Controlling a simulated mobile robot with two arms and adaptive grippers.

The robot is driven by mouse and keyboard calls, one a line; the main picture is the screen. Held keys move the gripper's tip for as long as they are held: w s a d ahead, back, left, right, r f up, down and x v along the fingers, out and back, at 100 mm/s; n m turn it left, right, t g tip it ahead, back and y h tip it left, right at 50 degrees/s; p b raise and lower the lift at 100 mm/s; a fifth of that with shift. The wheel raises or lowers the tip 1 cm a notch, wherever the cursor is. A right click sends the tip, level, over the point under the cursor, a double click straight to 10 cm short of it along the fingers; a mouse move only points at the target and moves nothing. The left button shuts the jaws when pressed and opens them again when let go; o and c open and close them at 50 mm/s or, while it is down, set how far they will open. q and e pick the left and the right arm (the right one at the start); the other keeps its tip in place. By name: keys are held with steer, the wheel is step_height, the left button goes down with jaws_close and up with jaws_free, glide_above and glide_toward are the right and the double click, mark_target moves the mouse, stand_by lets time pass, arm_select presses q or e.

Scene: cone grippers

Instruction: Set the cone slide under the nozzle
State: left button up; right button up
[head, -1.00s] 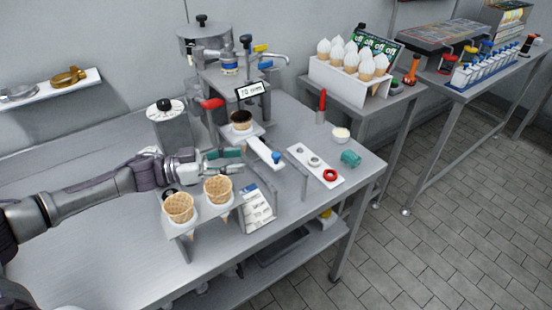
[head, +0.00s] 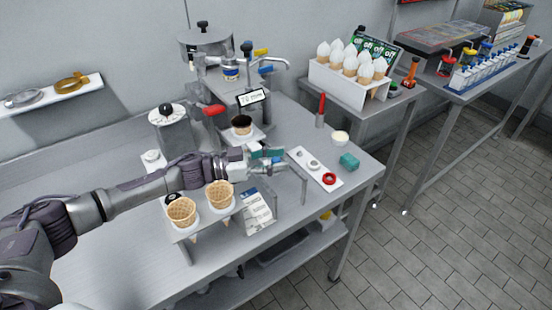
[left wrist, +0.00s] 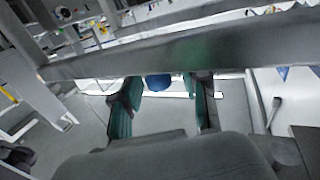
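The cone slide (head: 258,133) is a pale plate that juts out from the front of the grey dispenser (head: 208,78). A dark-lined cone (head: 243,121) stands upright at its inner part, below the small display. The nozzle cannot be made out behind the display. My left gripper (head: 268,160) is at the slide's outer end and hides its blue knob in the head view. In the left wrist view the blue knob (left wrist: 158,82) shows between the two teal fingers of my left gripper (left wrist: 160,100), which are apart with gaps beside it. My right gripper is not in view.
Two waffle cones (head: 219,194) stand in a rack below my left arm. A white strip with rings (head: 315,167), a teal block (head: 349,161) and a white cup (head: 340,138) lie right of the gripper. The red dispenser handle (head: 214,110) sticks out above the arm.

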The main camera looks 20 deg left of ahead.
mark_target(256, 145)
arm_select(q)
jaws_close()
steer(key=w+a, duration=0.1)
steer(key=w+a+b, duration=0.1)
steer(key=a, duration=0.1)
steer(key=shift+w+a, duration=0.15)
steer(key=shift+w, duration=0.15)
steer(key=shift+r, duration=0.1)
steer(key=shift+o, duration=0.8)
jaws_free()
steer(key=shift+a, duration=0.1)
